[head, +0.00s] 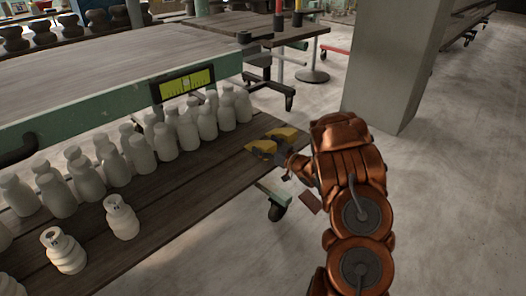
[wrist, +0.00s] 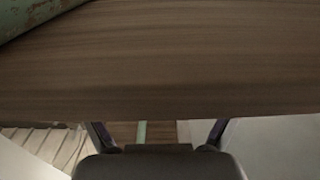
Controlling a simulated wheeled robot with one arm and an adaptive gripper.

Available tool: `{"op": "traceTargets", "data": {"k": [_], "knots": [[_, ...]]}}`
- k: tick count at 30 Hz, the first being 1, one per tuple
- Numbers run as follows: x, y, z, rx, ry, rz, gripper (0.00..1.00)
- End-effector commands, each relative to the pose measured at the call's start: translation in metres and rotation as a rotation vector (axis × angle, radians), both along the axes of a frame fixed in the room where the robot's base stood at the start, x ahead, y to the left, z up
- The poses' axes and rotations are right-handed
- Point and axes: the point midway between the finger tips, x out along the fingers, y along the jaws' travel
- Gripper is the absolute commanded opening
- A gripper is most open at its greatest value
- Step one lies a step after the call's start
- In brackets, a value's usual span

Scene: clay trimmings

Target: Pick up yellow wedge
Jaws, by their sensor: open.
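Two yellow shapes show at the right end of the lower wooden shelf (head: 190,222) in the head view, one farther back (head: 286,133) and one nearer (head: 262,146). I cannot tell whether either is the yellow wedge or a part of my gripper. My gripper (head: 272,142) is right at these shapes, at the end of my copper arm. In the wrist view my gripper (wrist: 158,136) is open, its fingers wide apart and nothing seen between them. No yellow wedge shows in the wrist view.
Several pale bottles (head: 163,141) line the shelf's back, with two ridged ones (head: 121,216) (head: 63,250) in front. A concrete pillar (head: 396,65) stands to the right.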

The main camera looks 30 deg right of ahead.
Motion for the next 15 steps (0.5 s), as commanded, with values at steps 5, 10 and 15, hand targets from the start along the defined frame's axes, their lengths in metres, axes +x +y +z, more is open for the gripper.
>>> {"op": "traceTargets", "data": {"k": [5,10,15], "knots": [[0.0007,0.0001,0.0003,0.0,0.001,0.0,0.92],[0.0005,-0.0001,0.0002,0.0,0.001,0.0,0.79],[0.0003,-0.0001,0.0002,0.0,0.0,-0.001,0.61]]}}
